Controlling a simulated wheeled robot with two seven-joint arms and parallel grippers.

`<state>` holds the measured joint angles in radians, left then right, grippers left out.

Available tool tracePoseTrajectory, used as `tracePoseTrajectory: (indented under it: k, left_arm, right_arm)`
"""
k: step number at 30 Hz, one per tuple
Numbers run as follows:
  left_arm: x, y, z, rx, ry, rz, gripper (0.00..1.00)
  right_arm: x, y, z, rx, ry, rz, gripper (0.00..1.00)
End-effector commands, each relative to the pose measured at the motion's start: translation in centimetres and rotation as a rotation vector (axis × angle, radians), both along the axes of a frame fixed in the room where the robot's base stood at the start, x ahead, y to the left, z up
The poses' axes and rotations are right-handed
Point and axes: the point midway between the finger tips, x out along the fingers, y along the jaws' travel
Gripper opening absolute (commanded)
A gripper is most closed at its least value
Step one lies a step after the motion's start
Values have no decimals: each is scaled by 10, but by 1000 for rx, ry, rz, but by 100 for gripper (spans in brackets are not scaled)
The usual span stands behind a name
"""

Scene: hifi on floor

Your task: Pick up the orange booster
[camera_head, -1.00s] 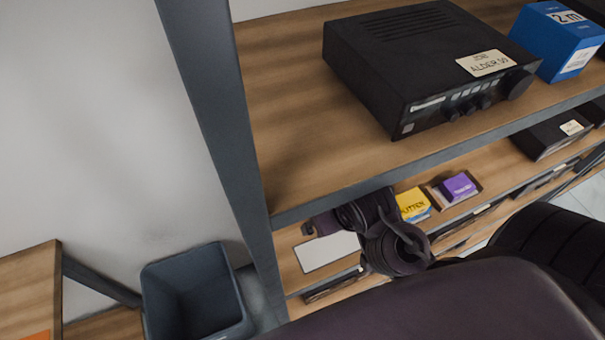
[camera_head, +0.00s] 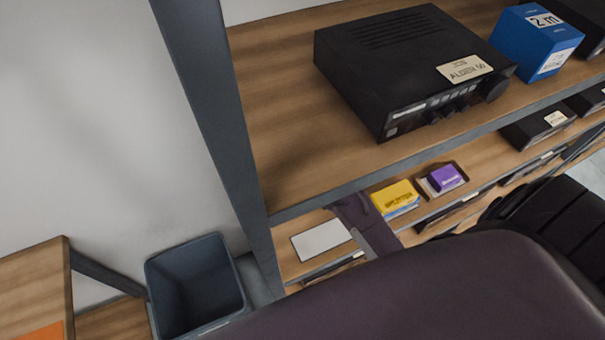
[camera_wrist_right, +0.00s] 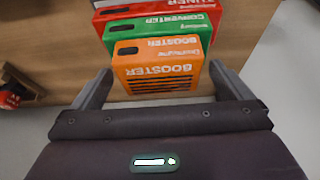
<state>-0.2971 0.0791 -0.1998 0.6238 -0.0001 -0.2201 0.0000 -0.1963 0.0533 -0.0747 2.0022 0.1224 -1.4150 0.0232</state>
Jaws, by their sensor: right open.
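The orange booster (camera_wrist_right: 157,68) is a box lettered BOOSTER, seen in the right wrist view. It is at the front of a row on a wooden shelf. My right gripper (camera_wrist_right: 166,88) is open, with one finger to the left and one to the right of the booster's near end. I cannot tell whether either finger touches it. In the head view, my own arm covers the lower right and the booster does not show clearly. My left gripper is not in view.
Behind the booster stand a green converter box (camera_wrist_right: 203,25) and a red tuner box (camera_wrist_right: 216,8). A black hi-fi unit (camera_head: 400,70) and a blue box (camera_head: 535,42) sit on the upper shelf. Yellow (camera_head: 394,198) and purple (camera_head: 446,177) boxes lie below. A bin (camera_head: 195,285) stands on the floor.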

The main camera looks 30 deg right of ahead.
Motion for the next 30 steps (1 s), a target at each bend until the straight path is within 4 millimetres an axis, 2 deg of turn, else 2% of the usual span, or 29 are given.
tracePoseTrajectory:
  k: [9,21,30]
  left_arm:
    - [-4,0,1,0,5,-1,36]
    - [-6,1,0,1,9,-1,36]
    - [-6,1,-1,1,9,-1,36]
  right_arm:
    - [3,0,-7,0,-3,-1,98]
    - [3,0,-7,0,-2,-1,47]
    - [3,0,-5,0,-5,-1,47]
